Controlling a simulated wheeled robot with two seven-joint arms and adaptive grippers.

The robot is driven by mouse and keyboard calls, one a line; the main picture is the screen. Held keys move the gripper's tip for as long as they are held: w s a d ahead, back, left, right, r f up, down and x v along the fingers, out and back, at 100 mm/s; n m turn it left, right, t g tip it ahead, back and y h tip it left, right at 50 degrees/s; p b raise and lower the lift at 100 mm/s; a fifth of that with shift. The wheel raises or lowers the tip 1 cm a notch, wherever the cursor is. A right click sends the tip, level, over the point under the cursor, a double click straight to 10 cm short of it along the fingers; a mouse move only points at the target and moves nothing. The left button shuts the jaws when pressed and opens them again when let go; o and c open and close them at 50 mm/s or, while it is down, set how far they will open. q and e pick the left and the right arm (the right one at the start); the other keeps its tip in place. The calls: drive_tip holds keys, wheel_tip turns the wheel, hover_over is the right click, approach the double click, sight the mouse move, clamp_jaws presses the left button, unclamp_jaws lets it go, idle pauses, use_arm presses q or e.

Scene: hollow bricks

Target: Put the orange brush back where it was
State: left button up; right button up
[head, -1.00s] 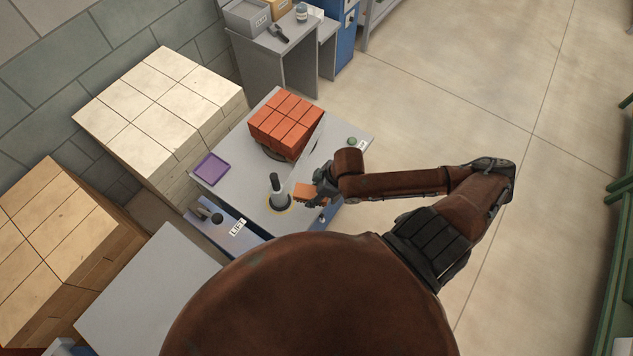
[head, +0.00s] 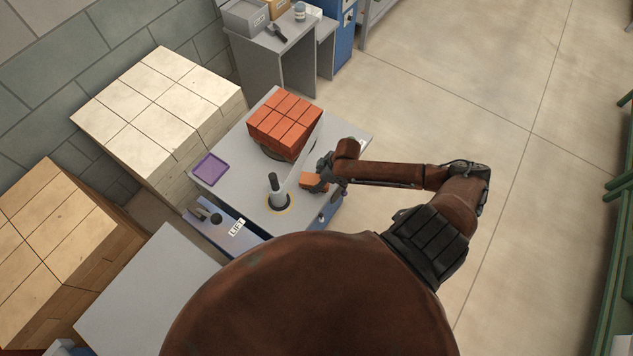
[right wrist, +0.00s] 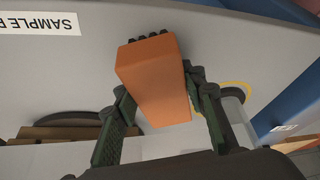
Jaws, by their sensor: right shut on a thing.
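The orange brush (head: 310,179) is in my right gripper (head: 321,176), over the right part of the grey table (head: 238,134). In the right wrist view the brush (right wrist: 153,85) is a plain orange block with a row of dark tips along its far end. The fingers of my right gripper (right wrist: 155,92) are shut on its two sides. Whether the brush touches the table cannot be told. My left gripper is out of view.
A dark upright handle (head: 275,187) stands in a yellow ring left of the brush. A stack of red bricks (head: 285,122) and a clear upright panel (head: 307,147) stand behind. A purple tray (head: 210,169) lies at the left. A white label (right wrist: 38,23) shows in the wrist view.

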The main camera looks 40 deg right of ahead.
drive_tip(key=shift+f, duration=0.15)
drive_tip(key=o, duration=1.1)
drive_tip(key=v, duration=1.2)
drive_tip(key=shift+p, duration=0.3)
